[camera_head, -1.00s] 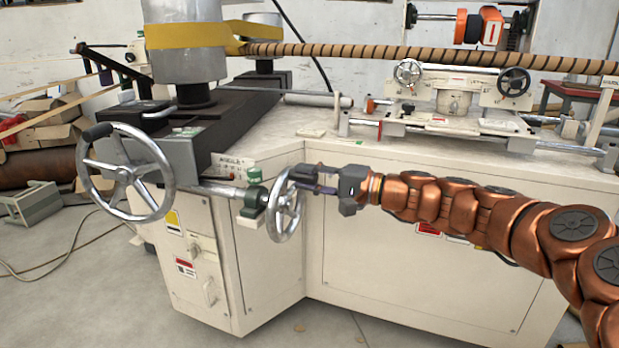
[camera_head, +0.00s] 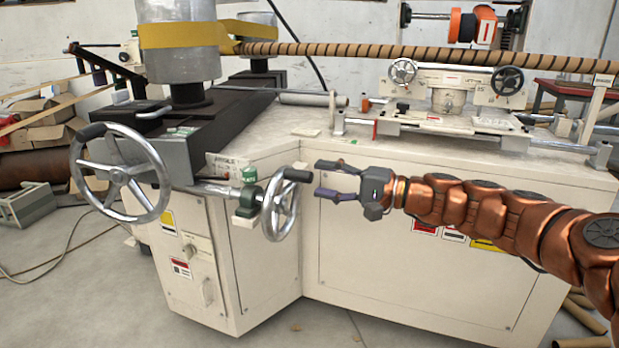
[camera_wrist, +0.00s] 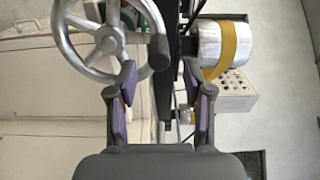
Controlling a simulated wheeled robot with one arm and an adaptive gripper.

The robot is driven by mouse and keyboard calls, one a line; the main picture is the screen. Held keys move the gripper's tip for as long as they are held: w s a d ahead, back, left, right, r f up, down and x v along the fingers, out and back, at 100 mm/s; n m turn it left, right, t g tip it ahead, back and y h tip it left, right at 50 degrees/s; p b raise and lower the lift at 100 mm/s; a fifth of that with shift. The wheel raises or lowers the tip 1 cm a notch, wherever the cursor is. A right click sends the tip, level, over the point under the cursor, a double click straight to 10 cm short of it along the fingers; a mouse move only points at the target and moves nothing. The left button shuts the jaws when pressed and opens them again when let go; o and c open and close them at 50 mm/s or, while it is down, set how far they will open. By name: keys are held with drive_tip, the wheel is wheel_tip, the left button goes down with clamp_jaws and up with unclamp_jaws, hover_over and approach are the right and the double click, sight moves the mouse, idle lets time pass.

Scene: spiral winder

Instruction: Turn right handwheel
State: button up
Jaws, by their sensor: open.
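The right handwheel (camera_head: 268,218) is the smaller silver spoked wheel on the machine's front, seen nearly edge-on in the head view. Its black handle (camera_head: 297,175) sticks out near the top of the rim, toward my gripper. My gripper (camera_head: 319,178) is open and empty, a short gap to the right of the handle. In the wrist view the wheel's silver rim (camera_wrist: 72,57) is at upper left. The dark handle (camera_wrist: 158,52) lies beyond and between the fingertips (camera_wrist: 167,82). I see nothing held.
A larger silver handwheel (camera_head: 158,190) with a black handle stands to the left. The cream machine cabinet (camera_head: 420,270) spans the scene behind my gripper. A carriage with two small wheels (camera_head: 455,85) sits on top. Open floor lies in front of the cabinet.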

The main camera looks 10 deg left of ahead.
drive_tip(key=v, duration=0.6)
drive_tip(key=shift+d, duration=0.35)
drive_tip(key=shift+s, duration=0.2)
drive_tip(key=s+a+r+n+g+h+p, duration=0.25)
drive_tip(key=s+r+p, duration=0.25)
drive_tip(key=s+p, duration=0.35)
drive_tip(key=s+a+r+n+g+h+p, duration=0.2)
drive_tip(key=s+r+h+p, duration=0.2)
drive_tip(key=s+p, duration=0.5)
drive_tip(key=s+d+r+m+h+p, duration=0.1)
drive_tip(key=s+d+r+h+p, duration=0.1)
drive_tip(key=s+d+h+p, duration=0.3)
drive_tip(key=s+d+r+m+g+h+p, duration=0.1)
drive_tip(key=s+d+r+h+p, duration=0.2)
drive_tip(key=s+d+p, duration=1.1)
drive_tip(key=s+d+h, duration=0.1)
drive_tip(key=d+h, duration=0.1)
drive_tip(key=h, duration=0.1)
drive_tip(key=shift+d+r, duration=0.15)
drive_tip(key=shift+d, duration=0.15)
drive_tip(key=shift+c, duration=0.3)
